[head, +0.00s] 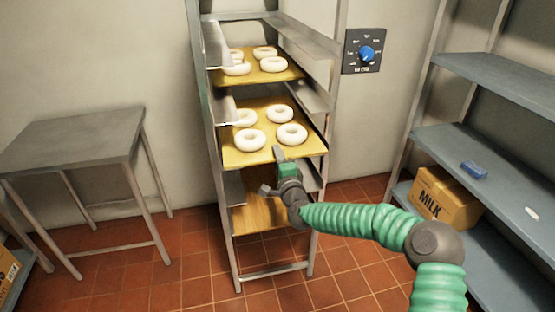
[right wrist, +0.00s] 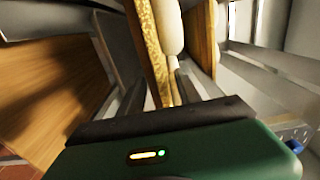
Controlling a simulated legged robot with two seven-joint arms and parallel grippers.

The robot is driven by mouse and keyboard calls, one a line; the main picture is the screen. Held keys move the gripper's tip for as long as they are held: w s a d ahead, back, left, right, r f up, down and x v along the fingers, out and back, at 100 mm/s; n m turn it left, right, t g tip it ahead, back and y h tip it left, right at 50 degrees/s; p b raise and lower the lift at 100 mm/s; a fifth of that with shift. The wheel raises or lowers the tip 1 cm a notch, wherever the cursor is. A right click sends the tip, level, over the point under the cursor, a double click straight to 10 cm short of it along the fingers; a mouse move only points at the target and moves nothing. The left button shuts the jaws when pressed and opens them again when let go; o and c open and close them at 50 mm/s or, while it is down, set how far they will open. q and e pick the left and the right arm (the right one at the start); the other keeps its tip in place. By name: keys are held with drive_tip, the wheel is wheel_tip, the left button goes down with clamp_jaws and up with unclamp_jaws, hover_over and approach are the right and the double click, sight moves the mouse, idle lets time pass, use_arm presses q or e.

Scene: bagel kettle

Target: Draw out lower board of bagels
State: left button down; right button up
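The lower board of bagels (head: 262,152) is a yellow tray-like board at mid height in the metal rack (head: 226,215), with several pale bagels (head: 250,139) on it. My right gripper (head: 272,169) is at its front edge, one finger above and the other below. In the right wrist view, the board (right wrist: 152,50) shows edge-on between the spread fingers (right wrist: 158,95), with a gap to the left one. A pale bagel (right wrist: 170,28) shows beside it. Contact with the right finger is unclear. My left gripper is out of view.
An upper board (head: 285,76) with several bagels sits above. A bare wooden board (head: 255,216) is lower in the rack. A grey table (head: 75,138) stands empty at left. Blue shelves (head: 500,80) with a milk box (head: 445,197) stand at right. A knob panel (head: 364,52) is on the wall.

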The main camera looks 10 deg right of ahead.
drive_tip(key=shift+s, duration=0.1)
drive_tip(key=s, duration=0.7)
drive_tip(key=shift+d+r, duration=0.15)
drive_tip(key=shift+d, duration=0.05)
